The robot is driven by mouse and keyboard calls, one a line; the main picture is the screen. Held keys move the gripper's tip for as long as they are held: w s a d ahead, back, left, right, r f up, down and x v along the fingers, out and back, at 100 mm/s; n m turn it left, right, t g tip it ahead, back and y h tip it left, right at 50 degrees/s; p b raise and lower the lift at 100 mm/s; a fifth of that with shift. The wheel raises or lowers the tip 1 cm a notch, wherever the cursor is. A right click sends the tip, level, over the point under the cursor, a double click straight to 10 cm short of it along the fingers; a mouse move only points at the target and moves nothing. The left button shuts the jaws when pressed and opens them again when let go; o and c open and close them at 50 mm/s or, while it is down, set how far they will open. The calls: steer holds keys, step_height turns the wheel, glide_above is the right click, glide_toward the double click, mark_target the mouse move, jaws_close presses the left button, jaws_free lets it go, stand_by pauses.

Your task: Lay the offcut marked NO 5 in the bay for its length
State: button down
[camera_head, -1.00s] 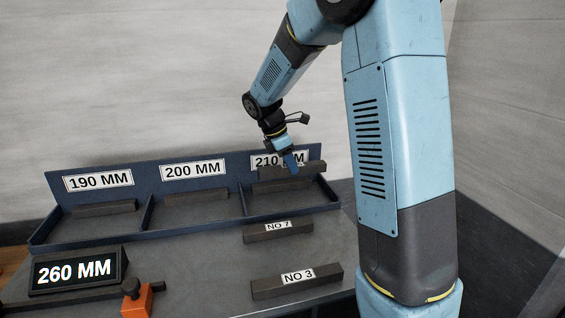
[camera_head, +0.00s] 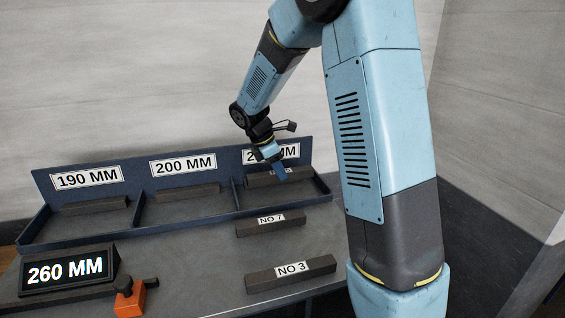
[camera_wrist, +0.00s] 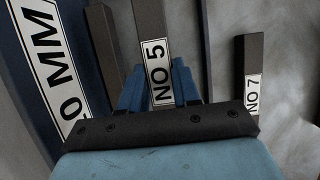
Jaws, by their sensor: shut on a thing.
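My gripper (camera_head: 281,173) is shut on the offcut marked NO 5 (camera_wrist: 151,40), whose label faces up between the blue fingers in the wrist view. In the head view the dark held bar is low over the right-hand bay, in front of the 210 MM label (camera_head: 291,152), which my gripper partly covers. The rack (camera_head: 140,237) has three bays, also labelled 190 MM (camera_head: 87,178) and 200 MM (camera_head: 184,167). Another dark bar (camera_wrist: 105,45) lies beside NO 5, nearer the label. I cannot tell whether NO 5 touches the bay floor.
Dark bars lie in the 190 MM bay (camera_head: 95,206) and the 200 MM bay (camera_head: 188,192). Offcuts NO 7 (camera_head: 270,224) and NO 3 (camera_head: 291,274) lie on the bench in front. A sign reading 260 MM (camera_head: 67,271) and an orange block (camera_head: 130,300) stand front left.

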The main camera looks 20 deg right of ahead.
steer(key=shift+f, duration=2.55)
steer(key=shift+f, duration=0.5)
steer(key=c, duration=0.7)
jaws_free()
steer(key=shift+c, duration=0.2)
steer(key=v, duration=1.3)
steer(key=shift+s+a+r, duration=0.1)
steer(key=shift+a+r, duration=0.05)
steer(key=shift+r, duration=0.1)
steer(key=s+d+r+m+t+y, duration=0.1)
steer(key=s+d+r+m, duration=0.25)
steer(key=s, duration=0.45)
steer(key=s+d+r+m+t+y, duration=0.1)
steer(key=s+d+r+m+y, duration=0.1)
steer(key=s+r+m, duration=0.4)
steer(key=s+d+m+t+y, duration=0.1)
steer(key=s+m+t, duration=0.2)
steer(key=s+m, duration=0.5)
steer(key=s, duration=0.7)
steer(key=shift+s+d+f+t, duration=0.3)
steer(key=shift+s+d+f, duration=0.05)
steer(key=shift+s, duration=0.05)
